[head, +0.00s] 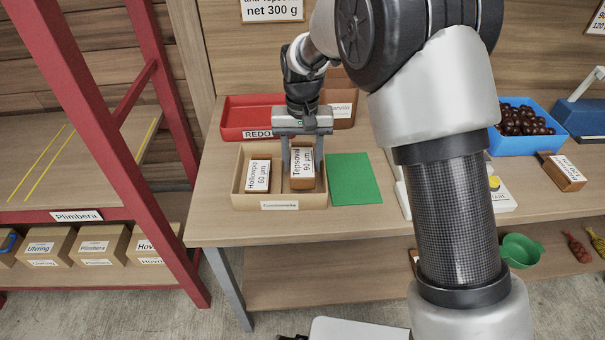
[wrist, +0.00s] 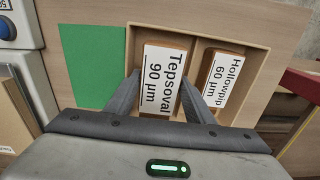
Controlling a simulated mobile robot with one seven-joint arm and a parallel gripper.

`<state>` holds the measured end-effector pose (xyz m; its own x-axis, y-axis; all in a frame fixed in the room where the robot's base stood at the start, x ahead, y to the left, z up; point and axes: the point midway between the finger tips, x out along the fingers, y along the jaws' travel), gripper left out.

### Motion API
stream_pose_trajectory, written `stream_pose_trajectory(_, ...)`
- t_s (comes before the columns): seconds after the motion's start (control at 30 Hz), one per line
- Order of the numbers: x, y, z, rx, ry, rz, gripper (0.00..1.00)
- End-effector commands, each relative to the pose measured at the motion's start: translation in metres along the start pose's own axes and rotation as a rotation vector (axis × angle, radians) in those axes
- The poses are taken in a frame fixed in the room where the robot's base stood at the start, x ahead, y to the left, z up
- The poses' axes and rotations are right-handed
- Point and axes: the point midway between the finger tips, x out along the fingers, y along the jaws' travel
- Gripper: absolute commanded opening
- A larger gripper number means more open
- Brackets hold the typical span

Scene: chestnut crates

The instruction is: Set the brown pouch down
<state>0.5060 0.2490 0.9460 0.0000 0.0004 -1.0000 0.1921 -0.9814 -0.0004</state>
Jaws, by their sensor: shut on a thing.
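The brown pouch (head: 303,180) has a white label that reads "Tepsoval 90 µm" in the wrist view (wrist: 160,82). My gripper (head: 302,147) points down over it and is shut on its two sides, with a finger on each side in the wrist view (wrist: 158,98). The pouch is over or in the right compartment of a tan two-part tray (head: 240,202). I cannot tell whether it touches the tray floor. A second brown pouch labelled "Hollowpip 60 µm" (head: 258,174) lies in the left compartment, apart from my gripper; it also shows in the wrist view (wrist: 220,77).
A green mat (head: 353,180) lies clear just right of the tray. A red tray (head: 245,115) labelled "REDO" and a brown bin (head: 343,107) stand behind. A blue bin of chestnuts (head: 522,143) and another brown pouch (head: 563,173) are farther right. A red-framed rack stands left.

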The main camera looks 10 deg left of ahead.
Motion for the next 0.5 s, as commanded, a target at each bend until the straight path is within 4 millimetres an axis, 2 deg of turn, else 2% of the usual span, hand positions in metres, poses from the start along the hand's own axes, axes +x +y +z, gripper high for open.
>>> stream_pose_trajectory(0.2, 0.037, 0.0, 0.001, 0.0, -0.003, 0.001, 0.21)
stream_pose_trajectory(0.5, 0.041, 0.0, 0.0, 0.0, 0.001, 0.0, 0.21)
